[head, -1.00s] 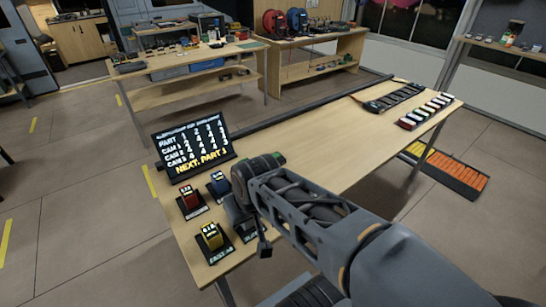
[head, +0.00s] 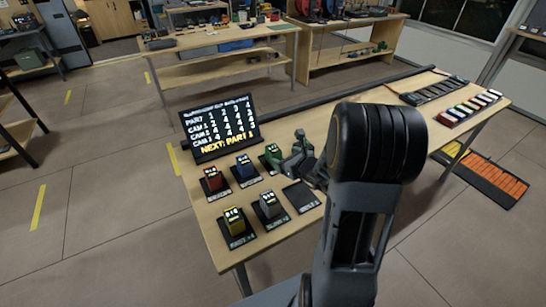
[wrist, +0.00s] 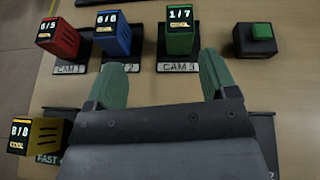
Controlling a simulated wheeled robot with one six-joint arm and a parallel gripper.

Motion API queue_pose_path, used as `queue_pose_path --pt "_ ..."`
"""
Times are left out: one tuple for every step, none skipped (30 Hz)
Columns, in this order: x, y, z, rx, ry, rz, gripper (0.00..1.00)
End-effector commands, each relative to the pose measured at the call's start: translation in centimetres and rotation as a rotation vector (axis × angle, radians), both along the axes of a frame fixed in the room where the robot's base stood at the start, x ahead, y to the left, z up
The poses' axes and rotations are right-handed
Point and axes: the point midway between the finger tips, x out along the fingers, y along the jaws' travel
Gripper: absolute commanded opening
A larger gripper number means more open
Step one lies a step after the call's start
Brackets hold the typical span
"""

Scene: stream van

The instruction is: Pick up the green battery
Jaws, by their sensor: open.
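The green battery (wrist: 180,38) stands upright on the dark pad labelled CAM 3 and reads 1/7 in the wrist view. It also shows in the head view (head: 271,153), close to my gripper. My gripper (wrist: 162,63) is open and empty. Its two green fingertips point toward the battery, one on each side in the picture, with the battery beyond their tips and nearer the right one. I cannot tell the height gap. In the head view my arm partly hides the gripper.
A red battery (wrist: 58,38) and a blue battery (wrist: 111,33) stand left of the green one. A yellow battery (wrist: 38,135) and a grey battery (head: 270,205) stand nearer. A dark box with a green button (wrist: 262,33) is to the right. A black screen (head: 220,128) stands behind.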

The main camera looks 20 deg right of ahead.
Motion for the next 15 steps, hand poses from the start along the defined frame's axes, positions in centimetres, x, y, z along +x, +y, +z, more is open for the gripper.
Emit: queue_pose_path --pt "0.1 -0.7 -0.5 0.025 0.005 -0.04 0.79" --pt "0.2 -1.0 -0.7 0.037 0.006 -0.059 0.79" --pt "0.5 -1.3 -1.0 0.048 0.008 -0.078 0.79" --pt "0.8 -1.5 -1.2 0.056 0.01 -0.088 0.79" --pt "1.2 -1.5 -1.5 0.06 0.011 -0.096 0.79" --pt "1.8 -1.6 -1.8 0.064 0.012 -0.102 0.79" --pt "2.3 -1.5 -2.0 0.065 0.012 -0.104 0.79" --pt "2.8 -1.5 -2.3 0.067 0.012 -0.105 0.79" --pt "3.5 -1.4 -2.5 0.067 0.012 -0.105 0.79" --pt "4.0 -1.3 -2.7 0.067 0.012 -0.105 0.79" --pt "4.5 -1.3 -2.9 0.066 0.011 -0.104 0.79" --pt "5.1 -1.2 -3.2 0.065 0.011 -0.104 0.79" --pt "5.5 -1.1 -3.3 0.065 0.011 -0.104 0.79" --pt "6.0 -1.1 -3.5 0.065 0.011 -0.103 0.79" --pt "6.4 -1.0 -3.7 0.064 0.01 -0.103 0.79"
